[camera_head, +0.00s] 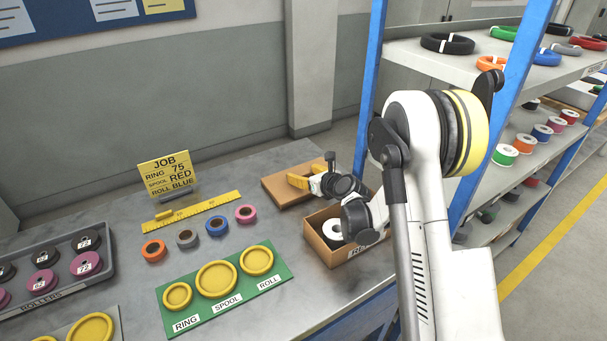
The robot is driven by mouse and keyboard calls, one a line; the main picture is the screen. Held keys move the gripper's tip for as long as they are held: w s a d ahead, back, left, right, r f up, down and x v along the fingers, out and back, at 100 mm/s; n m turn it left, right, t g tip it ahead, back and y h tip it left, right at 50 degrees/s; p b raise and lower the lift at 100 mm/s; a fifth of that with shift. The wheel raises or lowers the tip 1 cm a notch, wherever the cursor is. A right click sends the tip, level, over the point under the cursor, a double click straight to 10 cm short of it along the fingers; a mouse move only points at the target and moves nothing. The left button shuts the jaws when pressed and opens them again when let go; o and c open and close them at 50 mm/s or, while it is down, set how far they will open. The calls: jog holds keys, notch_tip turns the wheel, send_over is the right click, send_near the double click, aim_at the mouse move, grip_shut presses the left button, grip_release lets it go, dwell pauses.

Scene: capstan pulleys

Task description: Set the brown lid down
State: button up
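The brown lid (279,188) is a flat cardboard-coloured panel at the back right of the grey table, behind the open box. It looks level and appears to lie on the tabletop; its right part is hidden by my gripper. My gripper (306,175) is over the lid with its yellow fingertips spread apart. Lid surface shows between them and I see nothing held. Whether the fingertips touch the lid is not clear. The brown box (322,249) is open in front of the lid, with a white roll (333,229) inside. My arm hides the box's right side and part of its label.
A green board (213,319) with yellow ring, spool and roll places lies front centre. Several small coloured rolls and a yellow ruler (192,211) lie behind it, near a yellow job sign (165,173). A grey roller tray (60,300) is at left. A blue-posted shelf (372,75) stands right.

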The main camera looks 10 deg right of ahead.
jog(key=shift+r, duration=0.2)
jog(key=p+v, duration=0.4)
jog(key=v, duration=0.7)
jog(key=shift+s+d+r, duration=0.1)
jog(key=shift+s+r, duration=0.1)
jog(key=shift+s, duration=0.05)
jog(key=s+a+r+n+g+h, duration=0.1)
jog(key=s+a+r+n+g, duration=0.35)
jog(key=s+r+n, duration=1.05)
jog(key=s+d+f+n+g+h, duration=0.1)
jog(key=s+n+h, duration=0.2)
jog(key=s+n, duration=1.3)
jog(key=shift+d+f+n, duration=0.2)
jog(key=shift+f+n, duration=0.05)
jog(key=shift+n, duration=0.45)
jog(key=shift+s+g, duration=0.1)
jog(key=shift+g, duration=0.15)
